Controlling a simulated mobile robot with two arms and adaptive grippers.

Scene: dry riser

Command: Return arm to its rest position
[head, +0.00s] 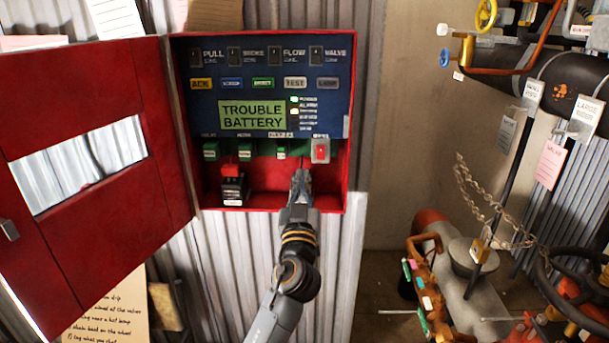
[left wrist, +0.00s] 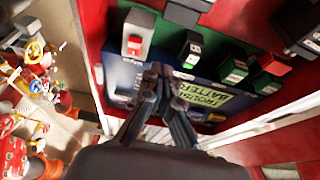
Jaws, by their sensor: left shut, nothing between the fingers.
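My left arm reaches up from the bottom of the head view. Its gripper (head: 301,178) is shut and empty, at the lower right opening of the red alarm cabinet (head: 348,180), just below a grey switch with a red face (head: 320,150). In the left wrist view the closed fingers (left wrist: 158,75) point toward the blue panel (left wrist: 185,90), and the red-faced switch (left wrist: 134,45) is to their upper left. I cannot tell whether the fingertips touch anything. The display (head: 252,115) reads "TROUBLE BATTERY". My right gripper does not show.
The red cabinet door (head: 90,200) stands open at the left. A black and red plug-like part (head: 235,188) sits at the cabinet's lower left. Pipes (head: 575,75), a hanging chain (head: 480,195), tags and valve wheels crowd the right. Floor (head: 385,270) shows between cabinet wall and pipes.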

